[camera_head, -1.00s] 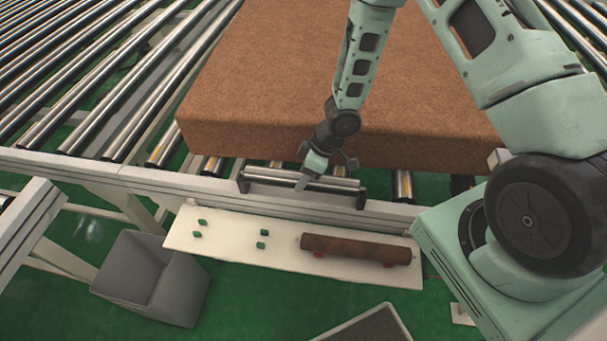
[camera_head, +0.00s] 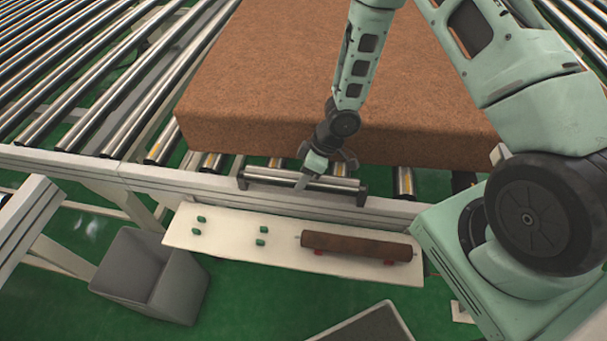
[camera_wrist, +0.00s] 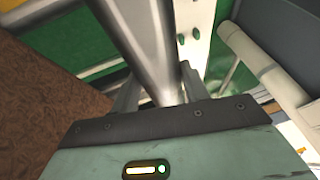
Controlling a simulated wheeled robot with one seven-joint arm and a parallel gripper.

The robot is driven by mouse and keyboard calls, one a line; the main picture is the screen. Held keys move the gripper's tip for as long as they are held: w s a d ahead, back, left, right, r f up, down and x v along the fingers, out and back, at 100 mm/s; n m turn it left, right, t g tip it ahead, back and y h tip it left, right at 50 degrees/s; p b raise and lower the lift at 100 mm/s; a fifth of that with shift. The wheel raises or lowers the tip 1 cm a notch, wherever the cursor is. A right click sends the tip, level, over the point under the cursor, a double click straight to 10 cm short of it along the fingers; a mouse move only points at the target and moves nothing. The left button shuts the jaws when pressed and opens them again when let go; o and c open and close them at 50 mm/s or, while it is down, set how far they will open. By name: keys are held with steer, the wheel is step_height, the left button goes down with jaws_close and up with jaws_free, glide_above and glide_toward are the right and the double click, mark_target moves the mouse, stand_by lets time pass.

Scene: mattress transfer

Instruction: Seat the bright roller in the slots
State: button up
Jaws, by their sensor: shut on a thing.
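The bright roller (camera_head: 328,187) is a smooth silver bar at the conveyor's front edge. It lies level between two dark end brackets, a left one (camera_head: 243,180) and a right one (camera_head: 361,196). I cannot tell whether its ends are fully down in the slots. My gripper (camera_head: 303,181) reaches down from above and is shut on the roller near its middle. In the wrist view, the roller (camera_wrist: 140,42) runs between my two fingers and its far end is out of sight. A brown, rusty roller (camera_head: 358,246) lies on red supports on the white shelf.
A large brown mattress (camera_head: 260,75) lies on the rollers close behind my gripper. A grey bin (camera_head: 150,275) stands on the green floor at lower left.

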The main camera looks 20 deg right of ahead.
steer(key=shift+f+b, duration=0.45)
steer(key=shift+f, duration=0.35)
steer(key=o, duration=1.5)
steer(key=shift+d, duration=0.1)
steer(key=p+v, duration=0.9)
steer(key=v, duration=0.8)
steer(key=shift+r, duration=0.2)
